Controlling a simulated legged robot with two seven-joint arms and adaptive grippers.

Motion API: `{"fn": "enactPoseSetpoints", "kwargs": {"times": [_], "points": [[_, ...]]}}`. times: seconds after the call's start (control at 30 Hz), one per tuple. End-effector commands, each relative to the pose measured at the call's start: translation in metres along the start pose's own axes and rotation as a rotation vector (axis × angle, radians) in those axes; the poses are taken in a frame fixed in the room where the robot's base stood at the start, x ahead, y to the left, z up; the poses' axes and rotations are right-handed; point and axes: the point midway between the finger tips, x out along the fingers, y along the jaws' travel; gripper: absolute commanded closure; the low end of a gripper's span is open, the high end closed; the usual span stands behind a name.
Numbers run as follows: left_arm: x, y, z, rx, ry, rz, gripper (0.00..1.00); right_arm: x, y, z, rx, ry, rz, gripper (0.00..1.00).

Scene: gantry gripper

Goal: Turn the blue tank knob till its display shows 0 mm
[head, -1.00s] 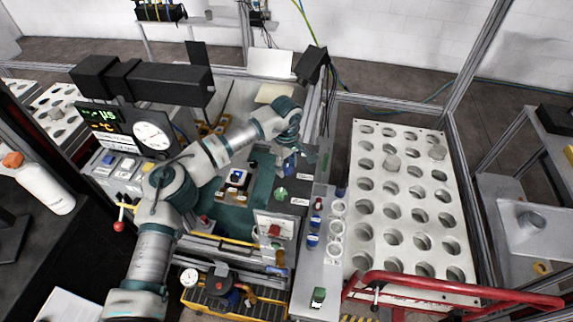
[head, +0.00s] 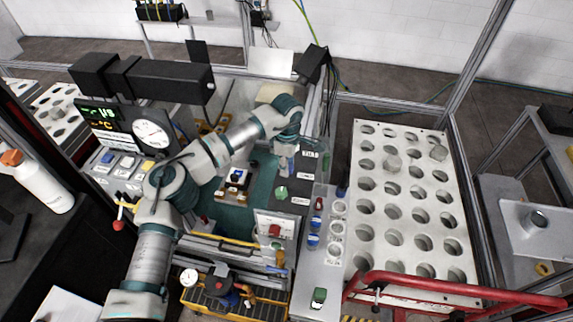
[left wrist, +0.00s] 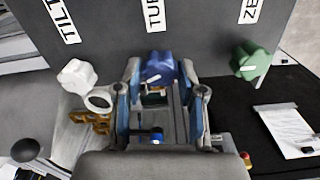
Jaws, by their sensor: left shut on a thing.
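In the left wrist view the blue knob (left wrist: 159,66) sits on a dark panel below a partly cut-off label. My left gripper (left wrist: 161,78) has its fingers on either side of this knob and is shut on it. In the head view the left gripper (head: 286,149) hangs at the end of my arm over the panel. The knob is small and partly covered there. A display (head: 105,118) at the left has green and orange characters; I cannot read a value in mm. My right gripper is not in view.
In the left wrist view a white knob (left wrist: 77,76) and a green knob (left wrist: 250,60) flank the blue one. A round gauge (head: 151,135) stands beside the display. A white rack with holes (head: 405,182) and a red rail (head: 460,289) lie to the right.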

Motion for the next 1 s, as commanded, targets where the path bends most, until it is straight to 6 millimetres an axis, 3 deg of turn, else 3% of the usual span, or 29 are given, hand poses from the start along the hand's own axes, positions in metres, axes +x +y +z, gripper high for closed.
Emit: {"fn": "enactPoseSetpoints", "kwargs": {"times": [0.6, 1.0], "points": [[0.002, 0.001, 0.003, -0.578, -0.004, -0.001, 0.95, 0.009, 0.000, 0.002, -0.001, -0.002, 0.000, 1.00], [0.001, 0.002, 0.002, -0.859, -0.003, 0.001, 0.95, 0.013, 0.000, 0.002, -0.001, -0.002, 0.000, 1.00]]}}
